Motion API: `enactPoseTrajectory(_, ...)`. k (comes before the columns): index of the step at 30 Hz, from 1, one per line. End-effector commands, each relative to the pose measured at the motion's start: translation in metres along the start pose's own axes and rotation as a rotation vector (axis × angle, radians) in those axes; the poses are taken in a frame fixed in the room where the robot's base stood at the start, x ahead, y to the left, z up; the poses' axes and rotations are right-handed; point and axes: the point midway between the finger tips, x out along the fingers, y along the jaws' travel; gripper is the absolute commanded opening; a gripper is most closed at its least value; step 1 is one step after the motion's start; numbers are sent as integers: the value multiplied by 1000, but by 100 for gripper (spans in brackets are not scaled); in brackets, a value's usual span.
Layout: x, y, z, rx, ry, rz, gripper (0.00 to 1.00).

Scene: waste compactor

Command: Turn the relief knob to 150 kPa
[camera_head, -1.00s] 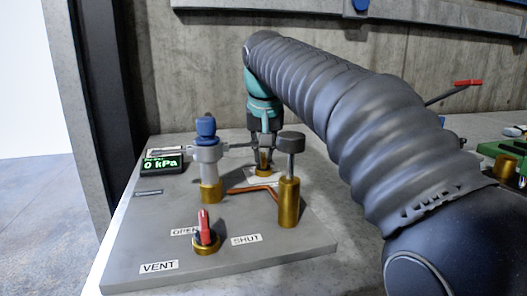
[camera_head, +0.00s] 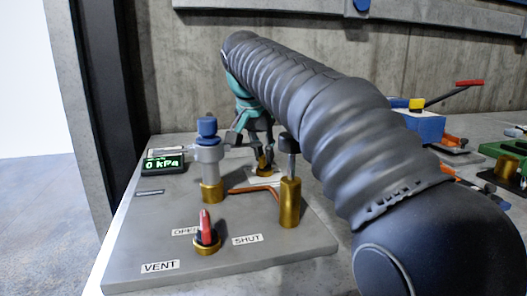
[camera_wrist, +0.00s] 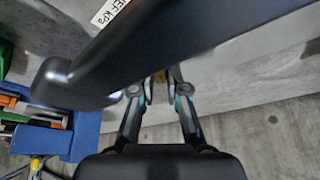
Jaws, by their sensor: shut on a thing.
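The relief knob (camera_head: 264,166) has a brass base at the back of the grey panel (camera_head: 150,235); its top is mostly hidden by my gripper. My gripper (camera_head: 262,150) is tilted over it, shut on it. In the wrist view, the two fingers of my gripper (camera_wrist: 160,92) flank a small brass part of the relief knob (camera_wrist: 161,75). A white label (camera_wrist: 110,12) near it shows "EF kPa"; the scale and the knob's setting cannot be read. The display (camera_head: 163,164) shows 0 kPa.
A blue-topped grey valve (camera_head: 208,160) and a brass post with dark cap (camera_head: 290,200) stand close to my gripper. A red vent lever (camera_head: 205,225) is in front, between OPEN and SHUT labels. A large dark bar (camera_wrist: 150,50) crosses the wrist view. A blue box (camera_head: 425,128) stands right.

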Motion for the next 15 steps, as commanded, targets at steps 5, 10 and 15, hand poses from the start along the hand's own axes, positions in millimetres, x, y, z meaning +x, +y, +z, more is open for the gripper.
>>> enactPoseTrajectory(5,0,0,0,0,1,-2,0)
enactPoseTrajectory(10,0,0,0,-1,0,-2,36)
enactPoseTrajectory(15,0,0,0,-1,0,-1,39)
